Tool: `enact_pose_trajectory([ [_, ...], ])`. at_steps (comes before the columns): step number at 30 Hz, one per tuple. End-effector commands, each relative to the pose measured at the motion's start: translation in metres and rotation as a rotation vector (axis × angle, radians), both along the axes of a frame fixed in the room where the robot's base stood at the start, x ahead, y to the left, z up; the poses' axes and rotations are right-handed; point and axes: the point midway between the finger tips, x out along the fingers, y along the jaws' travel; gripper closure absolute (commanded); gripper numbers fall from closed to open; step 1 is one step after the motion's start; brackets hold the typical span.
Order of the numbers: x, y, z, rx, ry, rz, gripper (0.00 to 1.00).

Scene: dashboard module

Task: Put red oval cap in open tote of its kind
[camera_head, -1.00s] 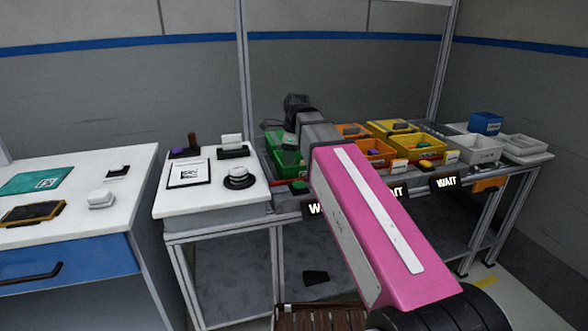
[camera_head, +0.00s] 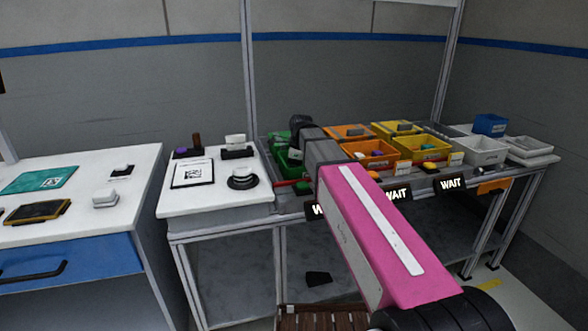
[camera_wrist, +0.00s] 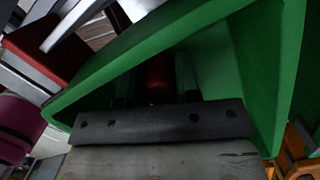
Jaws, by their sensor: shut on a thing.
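The red oval cap (camera_wrist: 158,84) shows between the two dark fingers of my gripper (camera_wrist: 157,82) in the wrist view, partly hidden by the gripper body. My gripper is shut on it. Green tote walls (camera_wrist: 225,50) surround the fingers and the cap. I cannot tell whether the cap touches the tote floor. In the head view, green totes (camera_head: 283,161) stand at the left end of the tote rack, partly behind my arm. The fingers and cap are hidden there.
Orange totes (camera_head: 366,163), yellow totes (camera_head: 424,159) and a grey tote (camera_head: 485,153) stand to the right. A blue box (camera_head: 489,124) is behind. A white table (camera_head: 212,205) with small fixtures stands left of the rack. WAIT signs (camera_head: 451,184) hang on the front rail.

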Motion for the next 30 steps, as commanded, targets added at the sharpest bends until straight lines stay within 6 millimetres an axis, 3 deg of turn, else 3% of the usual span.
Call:
enact_pose_trajectory([
  [10,0.000,0.000,-0.003,0.000,0.000,0.000,0.92],
  [11,0.000,0.000,-0.003,0.000,-0.001,0.000,0.63],
  [12,0.000,0.000,-0.003,0.000,-0.001,0.000,0.50],
  [13,0.000,0.000,-0.003,0.000,-0.001,0.000,0.44],
  [23,0.000,0.000,-0.001,0.000,-0.001,0.000,0.44],
  [30,0.000,-0.004,0.025,0.001,-0.003,0.000,0.44],
])
